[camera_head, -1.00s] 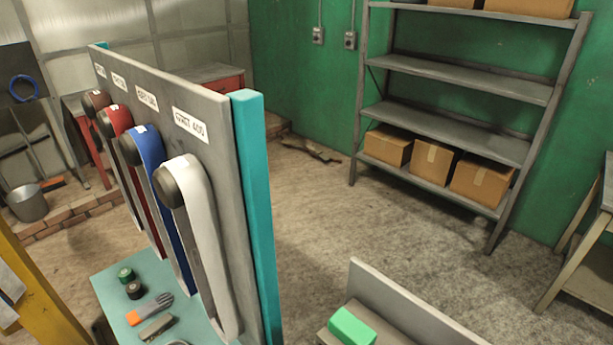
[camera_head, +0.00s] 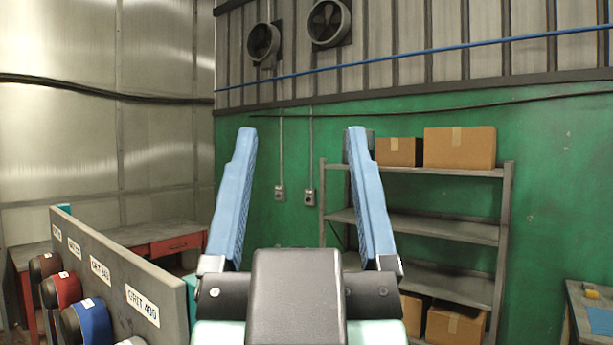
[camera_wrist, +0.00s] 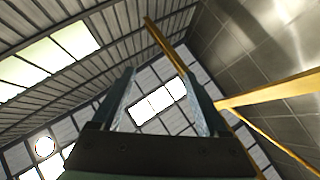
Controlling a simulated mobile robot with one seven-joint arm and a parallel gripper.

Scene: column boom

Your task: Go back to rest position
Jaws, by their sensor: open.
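My gripper (camera_head: 302,140) stands upright in the middle of the head view, with its two blue fingers spread wide apart. Nothing is between the fingers. In the wrist view my gripper (camera_wrist: 163,88) points up at the roof, open and empty.
A grey panel (camera_head: 120,262) with grit labels and several hanging belt rolls stands at the lower left. A red-drawered bench (camera_head: 172,245) is behind it. A grey shelf (camera_head: 440,228) with cardboard boxes stands against the green wall. A yellow beam (camera_wrist: 270,92) crosses the wrist view.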

